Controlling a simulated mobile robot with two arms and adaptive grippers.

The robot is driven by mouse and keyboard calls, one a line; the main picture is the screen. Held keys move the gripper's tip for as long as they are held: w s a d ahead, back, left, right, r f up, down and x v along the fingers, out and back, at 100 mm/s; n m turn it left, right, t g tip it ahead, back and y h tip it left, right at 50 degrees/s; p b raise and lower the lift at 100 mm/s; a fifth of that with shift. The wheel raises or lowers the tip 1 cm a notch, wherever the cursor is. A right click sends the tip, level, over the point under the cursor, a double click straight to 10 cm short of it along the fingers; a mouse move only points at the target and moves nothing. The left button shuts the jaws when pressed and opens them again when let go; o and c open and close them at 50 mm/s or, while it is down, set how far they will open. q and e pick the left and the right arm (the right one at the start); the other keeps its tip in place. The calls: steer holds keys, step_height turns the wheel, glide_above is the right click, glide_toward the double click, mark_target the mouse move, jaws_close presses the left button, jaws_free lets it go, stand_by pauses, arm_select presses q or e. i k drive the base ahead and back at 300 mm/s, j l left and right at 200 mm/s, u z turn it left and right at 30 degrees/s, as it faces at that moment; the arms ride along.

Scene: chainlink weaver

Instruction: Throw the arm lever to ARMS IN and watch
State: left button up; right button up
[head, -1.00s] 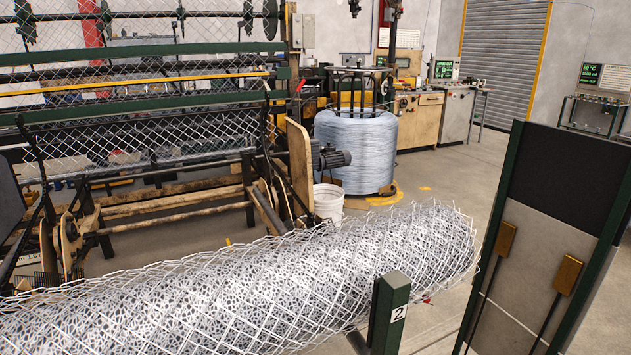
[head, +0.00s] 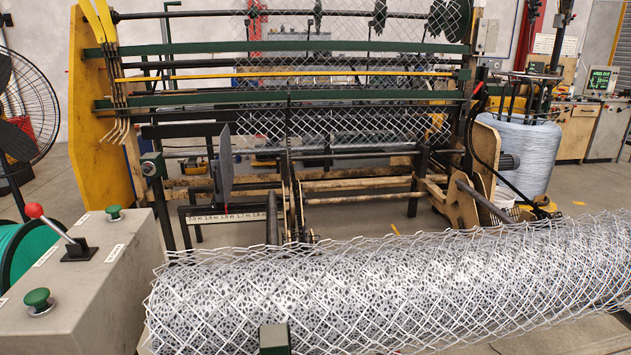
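A lever with a red ball knob (head: 56,229) stands on top of a grey control box (head: 105,285) at the left. Its rod leans up and to the left from a black base plate. White labels lie beside it, too small to read. A second, red-tipped handle (head: 478,90) shows at the right end of the weaving machine (head: 290,95). I cannot tell from the labels which one is the arm lever. Neither of my grippers is in view.
Green buttons (head: 38,299) sit on the box. A large wire mesh roll (head: 400,275) lies across the front. A black fan (head: 25,110) stands far left. A wire coil (head: 522,150) and a green-lettered screen (head: 600,80) are at the right.

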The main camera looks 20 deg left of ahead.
mark_target(33, 210)
steer(key=j+u, duration=0.45)
steer(key=j, duration=2.7)
steer(key=k+j, duration=0.3)
steer(key=k, duration=0.15)
